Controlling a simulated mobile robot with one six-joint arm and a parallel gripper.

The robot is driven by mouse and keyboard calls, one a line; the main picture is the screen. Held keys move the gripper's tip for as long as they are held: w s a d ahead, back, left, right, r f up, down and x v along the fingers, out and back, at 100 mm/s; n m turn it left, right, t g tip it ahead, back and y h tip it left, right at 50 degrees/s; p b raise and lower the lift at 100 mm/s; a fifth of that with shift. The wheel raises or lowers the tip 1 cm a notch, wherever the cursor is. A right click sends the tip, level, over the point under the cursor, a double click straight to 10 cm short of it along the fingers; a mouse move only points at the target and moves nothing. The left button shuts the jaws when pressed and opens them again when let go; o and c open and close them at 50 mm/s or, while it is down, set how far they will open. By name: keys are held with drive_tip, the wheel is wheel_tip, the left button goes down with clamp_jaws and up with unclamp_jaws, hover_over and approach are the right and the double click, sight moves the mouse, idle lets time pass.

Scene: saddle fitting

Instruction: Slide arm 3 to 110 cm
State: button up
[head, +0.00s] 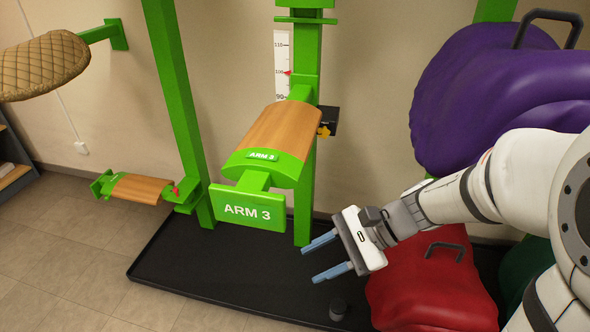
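Arm 3 (275,138) is a wood-topped saddle arm with green ends, labelled ARM 3 on its front plate (248,211). It is carried on a green upright post (305,200). Behind it a white scale (282,60) shows marks, with a red pointer near the middle number, about 100 to 106; the digits are small. A black bracket with a yellow knob (325,130) sits at the post's right side. My gripper (325,256) is below and right of arm 3, open and empty, its two blue fingers apart and pointing left. It touches nothing visible.
A purple padded saddle (450,90) and a red one (425,285) stand at the right, close to my arm. A brown quilted seat (45,65) and a lower wood-topped arm (140,188) are at left. A black tray (190,265) lies below, with a small dark cylinder (338,309).

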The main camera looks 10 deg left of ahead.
drive_tip(key=w+a+f+m+t+y+b, duration=0.1)
drive_tip(key=w+a+f+m+y+b, duration=0.15)
drive_tip(key=w+m+y, duration=0.25)
drive_tip(key=m+t+y, duration=0.2)
drive_tip(key=m+t, duration=0.1)
drive_tip(key=m, duration=0.1)
approach(272, 214)
drive_tip(key=a, duration=0.1)
drive_tip(key=a+f, duration=0.1)
drive_tip(key=shift+w+a+f, duration=0.3)
drive_tip(key=a, duration=0.5)
drive_tip(key=w+a, duration=0.1)
drive_tip(key=a, duration=0.1)
drive_tip(key=shift+w+a+r+b, duration=0.1)
drive_tip(key=shift+a+b, duration=0.2)
drive_tip(key=shift+a, duration=0.1)
clamp_jaws()
